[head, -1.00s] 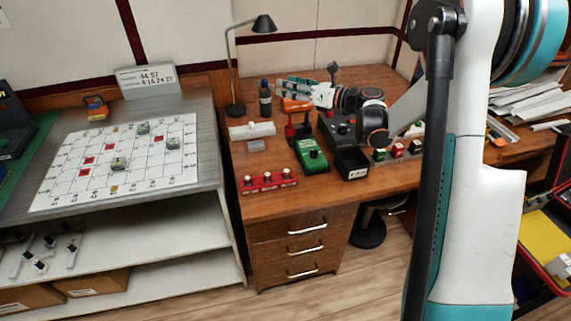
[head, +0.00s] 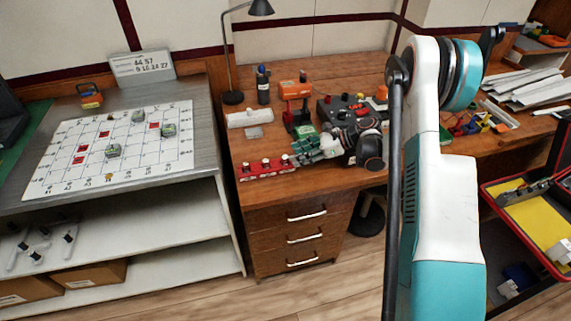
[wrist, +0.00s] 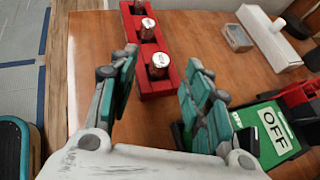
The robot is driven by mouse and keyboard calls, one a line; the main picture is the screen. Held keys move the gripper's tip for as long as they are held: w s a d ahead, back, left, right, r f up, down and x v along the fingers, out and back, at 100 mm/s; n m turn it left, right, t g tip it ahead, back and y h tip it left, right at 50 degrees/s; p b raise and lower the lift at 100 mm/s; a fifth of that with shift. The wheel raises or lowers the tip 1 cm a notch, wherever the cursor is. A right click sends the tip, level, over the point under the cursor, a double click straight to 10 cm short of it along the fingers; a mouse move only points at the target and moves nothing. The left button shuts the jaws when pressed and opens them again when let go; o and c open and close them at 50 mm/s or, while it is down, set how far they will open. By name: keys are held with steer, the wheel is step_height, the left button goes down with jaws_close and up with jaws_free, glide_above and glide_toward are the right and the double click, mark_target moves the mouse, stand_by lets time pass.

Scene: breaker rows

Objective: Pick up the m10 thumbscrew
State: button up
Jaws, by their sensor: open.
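A red rack (head: 256,176) lies on the wooden desk near its front edge. Three thumbscrews stand upright in it, with pale round tops; I cannot read which one is marked M10. In the wrist view the rack (wrist: 167,86) runs away from my gripper, with a near thumbscrew (wrist: 158,66), a middle thumbscrew (wrist: 148,29) and a far thumbscrew (wrist: 138,6). My gripper (wrist: 162,62) is open and empty. Its fingers lie on either side of the rack's near end in that view. In the head view my gripper (head: 295,157) is at the rack's right end.
A green box marked OFF (wrist: 272,133) sits right of my fingers in the wrist view. A white block (head: 249,118) and a small grey box (head: 254,133) lie behind the rack. A black control box (head: 338,107) stands further right. Desk left of the rack is clear.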

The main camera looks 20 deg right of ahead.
mark_target(286, 157)
steer(key=b+x, duration=0.1)
steer(key=x, duration=0.2)
steer(key=shift+w+a+f, duration=0.1)
steer(key=shift+a+f, duration=0.05)
steer(key=shift+a, duration=0.05)
jaws_close()
